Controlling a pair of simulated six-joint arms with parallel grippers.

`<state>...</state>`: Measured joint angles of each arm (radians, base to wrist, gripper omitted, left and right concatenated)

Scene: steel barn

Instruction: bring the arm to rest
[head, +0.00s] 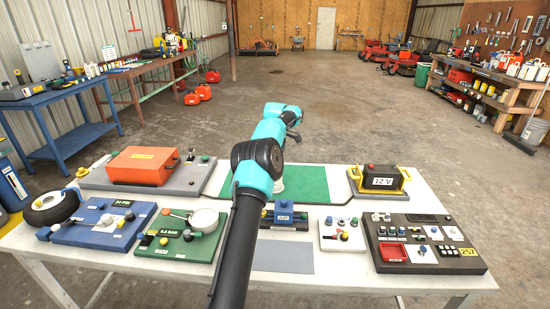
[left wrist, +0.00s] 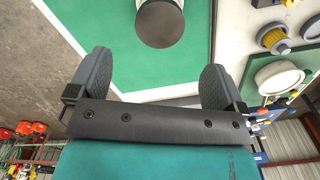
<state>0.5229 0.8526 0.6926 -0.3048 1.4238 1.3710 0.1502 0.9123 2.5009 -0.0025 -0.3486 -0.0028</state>
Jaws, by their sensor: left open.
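My left arm reaches from the bottom of the head view over the white table. Its gripper (head: 295,136) is small and partly hidden there, held above the far side of the table. In the left wrist view the two dark fingers of this gripper (left wrist: 157,65) stand wide apart with nothing between them. Beyond the fingers lies the green mat (left wrist: 222,35), which is also in the head view (head: 313,180). A dark round top with a white rim (left wrist: 160,22) shows over the mat; what it belongs to is unclear. My right gripper is in neither view.
The white table (head: 345,280) carries an orange box (head: 144,165), a 12 V battery (head: 382,179), a green gauge board (head: 180,247) and a dark switch panel (head: 425,262). A blue bench (head: 55,95) stands left. The concrete floor beyond is open.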

